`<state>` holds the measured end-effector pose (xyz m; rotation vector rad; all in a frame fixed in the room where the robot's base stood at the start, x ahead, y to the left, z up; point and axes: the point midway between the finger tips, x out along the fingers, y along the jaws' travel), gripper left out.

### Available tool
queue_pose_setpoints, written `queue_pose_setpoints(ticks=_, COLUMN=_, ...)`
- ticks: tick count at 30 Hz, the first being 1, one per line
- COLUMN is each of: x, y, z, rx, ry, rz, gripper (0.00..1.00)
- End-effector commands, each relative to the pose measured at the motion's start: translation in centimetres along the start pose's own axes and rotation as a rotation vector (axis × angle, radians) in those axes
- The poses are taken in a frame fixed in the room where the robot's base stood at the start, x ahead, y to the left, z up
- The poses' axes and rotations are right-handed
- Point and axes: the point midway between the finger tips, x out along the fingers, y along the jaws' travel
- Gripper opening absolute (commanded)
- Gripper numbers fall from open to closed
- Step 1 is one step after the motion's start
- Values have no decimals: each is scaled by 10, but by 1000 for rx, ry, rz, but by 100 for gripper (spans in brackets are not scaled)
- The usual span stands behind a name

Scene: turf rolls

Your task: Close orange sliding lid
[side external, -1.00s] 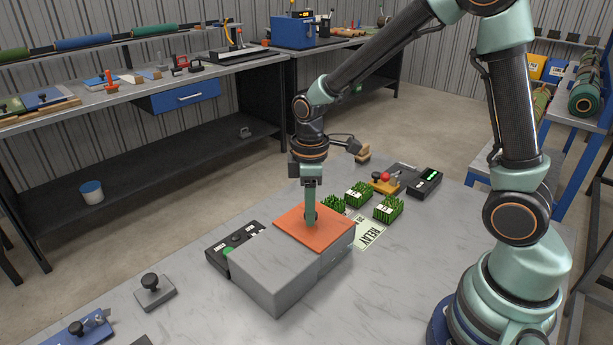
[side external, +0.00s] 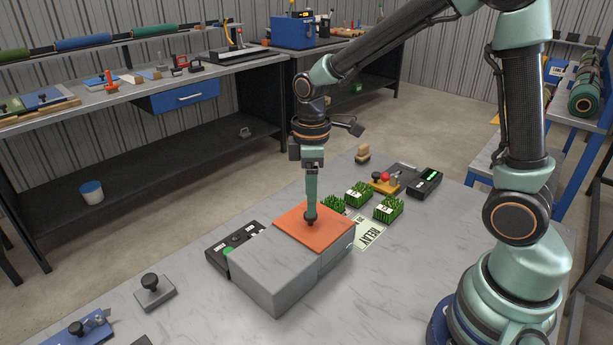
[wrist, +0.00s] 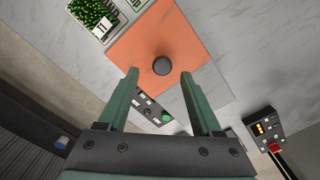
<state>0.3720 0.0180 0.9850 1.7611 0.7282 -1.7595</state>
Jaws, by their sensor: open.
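The orange sliding lid (side external: 327,233) lies flat on top of the grey marbled box (side external: 272,277), over its right part. In the wrist view the lid (wrist: 147,45) fills the upper middle. A round black knob (side external: 310,222) stands on the lid; it also shows in the wrist view (wrist: 162,66). My gripper (side external: 311,208) points down just above the knob. In the wrist view its two fingertips (wrist: 161,74) are apart, one on each side of the knob, with nothing held. I cannot tell the exact gap between fingertips and knob.
A black panel with a green button (side external: 232,245) sits against the box's left side. Grass blocks (side external: 358,194) and a RELAY card (side external: 370,233) lie behind and right of the box. A grey block with a black knob (side external: 155,290) stands at the left.

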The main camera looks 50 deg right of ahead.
Motion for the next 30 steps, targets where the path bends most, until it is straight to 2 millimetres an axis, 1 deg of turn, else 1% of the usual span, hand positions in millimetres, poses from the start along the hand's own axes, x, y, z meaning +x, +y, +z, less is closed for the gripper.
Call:
queue_pose_setpoints(ticks=1, x=-12, y=1, z=-1, rx=0, ry=5, rz=5, gripper=66)
queue_pose_setpoints(ticks=6, x=-47, y=1, z=-1, rx=1, ry=5, rz=4, gripper=66)
queue_pose_setpoints(ticks=9, x=-64, y=1, z=0, rx=1, ry=4, rz=4, gripper=66)
queue_pose_setpoints(ticks=12, x=-76, y=1, z=0, rx=1, ry=3, rz=3, gripper=66)
queue_pose_setpoints(ticks=15, x=-84, y=1, z=0, rx=1, ry=2, rz=1, gripper=66)
queue_pose_setpoints(ticks=18, x=-87, y=0, z=1, rx=1, ry=0, rz=0, gripper=66)
queue_pose_setpoints(ticks=27, x=-87, y=0, z=1, rx=3, ry=1, rz=1, gripper=66)
queue_pose_setpoints(ticks=30, x=-91, y=-2, z=4, rx=28, ry=14, rz=13, gripper=66)
